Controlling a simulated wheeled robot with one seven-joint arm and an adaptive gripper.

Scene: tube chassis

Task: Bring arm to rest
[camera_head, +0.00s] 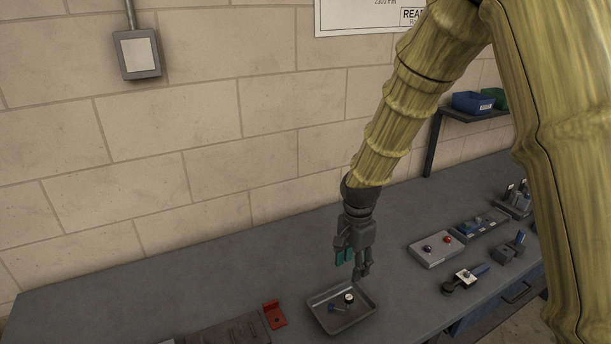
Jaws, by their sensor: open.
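My gripper (355,268) hangs from my arm, pointing down, above the back part of a grey tray on the workbench. Its dark fingers with green pads are apart, and nothing shows between them. The tray (319,299) holds a small white-topped dark piece (348,298) and a small bluish piece (332,307). The fingertips appear a little above the tray; the exact gap cannot be told.
A red bracket (274,315) and a dark slotted block (225,333) lie left of the tray. A box with knobs (436,249), a clamp-like tool (465,279) and other fixtures stand right. The bench (140,290) is clear at left, against a block wall.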

